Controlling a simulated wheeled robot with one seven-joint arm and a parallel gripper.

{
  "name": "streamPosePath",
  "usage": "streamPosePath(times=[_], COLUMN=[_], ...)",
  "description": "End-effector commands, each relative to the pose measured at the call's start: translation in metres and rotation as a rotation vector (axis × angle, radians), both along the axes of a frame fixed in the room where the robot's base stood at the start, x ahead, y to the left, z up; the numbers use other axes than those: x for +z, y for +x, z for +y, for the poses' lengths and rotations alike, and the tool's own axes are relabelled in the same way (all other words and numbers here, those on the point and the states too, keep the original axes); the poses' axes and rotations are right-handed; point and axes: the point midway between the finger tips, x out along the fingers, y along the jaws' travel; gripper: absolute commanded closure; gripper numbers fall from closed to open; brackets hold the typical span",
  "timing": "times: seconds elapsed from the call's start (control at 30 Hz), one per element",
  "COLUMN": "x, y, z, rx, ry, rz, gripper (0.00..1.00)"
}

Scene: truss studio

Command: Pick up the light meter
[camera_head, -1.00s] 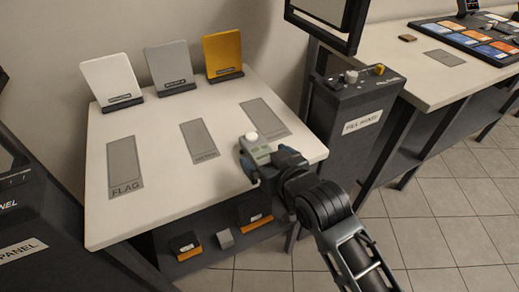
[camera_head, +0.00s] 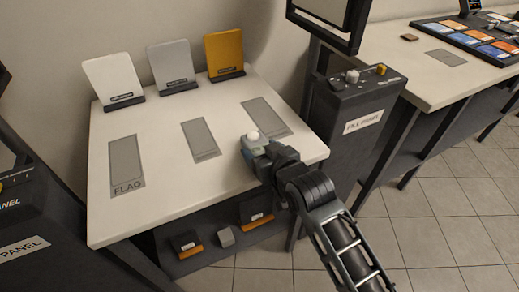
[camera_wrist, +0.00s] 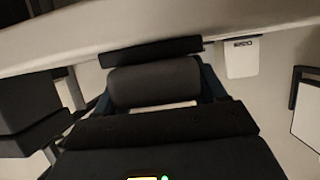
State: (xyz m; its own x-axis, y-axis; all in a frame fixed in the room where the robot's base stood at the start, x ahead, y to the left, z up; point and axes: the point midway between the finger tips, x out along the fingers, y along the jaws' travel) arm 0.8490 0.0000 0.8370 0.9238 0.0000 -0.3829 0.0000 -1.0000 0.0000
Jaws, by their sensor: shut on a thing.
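The light meter (camera_head: 253,137) is a small pale device with a white dome on top. In the head view it is at the right front part of the white table, close to the grey pad on the right. My gripper (camera_head: 257,149) is shut on it from the front right, and the jaws hide most of its body. The dome points up. I cannot tell whether the meter touches the table top. In the wrist view dark gripper parts fill the middle, and I cannot make out the meter clearly.
The white table (camera_head: 160,217) has three grey pads, the left one marked FLAG (camera_head: 126,163). White (camera_head: 113,78), grey (camera_head: 171,63) and gold (camera_head: 224,53) panels stand at its back. The fill panel console (camera_head: 355,100) is close on the right. Boxes sit on a shelf below.

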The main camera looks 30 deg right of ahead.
Motion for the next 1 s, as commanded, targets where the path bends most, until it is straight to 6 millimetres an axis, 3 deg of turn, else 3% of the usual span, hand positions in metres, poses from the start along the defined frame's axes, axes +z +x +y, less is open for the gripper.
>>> streamPosePath(times=[0.27, 0.67, 0.87, 1.0], x=[0.001, 0.010, 0.041, 0.058], y=[0.000, 0.001, 0.001, -0.021], z=[0.000, 0.000, 0.000, -0.022], rx=[0.000, 0.000, 0.000, -0.005], ry=[0.000, 0.000, 0.000, 0.001], rz=[-0.001, -0.004, -0.006, -0.002], gripper=[0.65, 0.65, 0.65, 0.65])
